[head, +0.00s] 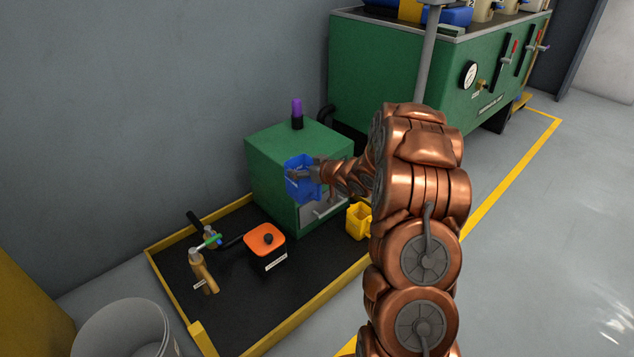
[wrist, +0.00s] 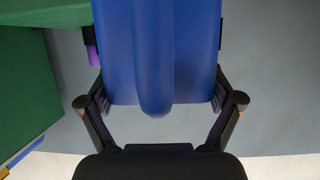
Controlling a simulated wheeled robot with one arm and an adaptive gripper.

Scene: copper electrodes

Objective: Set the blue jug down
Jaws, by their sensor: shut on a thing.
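The blue jug (head: 299,184) is in front of the green cabinet (head: 289,141) in the head view, held at about the height of the cabinet's upper front. My gripper (head: 316,174) is shut on the jug. In the wrist view the blue jug (wrist: 158,60) fills the upper middle, with the fingers of my gripper (wrist: 160,103) on both its sides. The jug's far side and base are hidden.
A black mat with a yellow rim (head: 315,309) lies below. On it stand an orange-topped black box (head: 264,241), a yellow jug (head: 358,221) and a brass tap (head: 204,273). A purple-topped object (head: 297,113) stands on the cabinet. A grey bin (head: 122,330) is at lower left.

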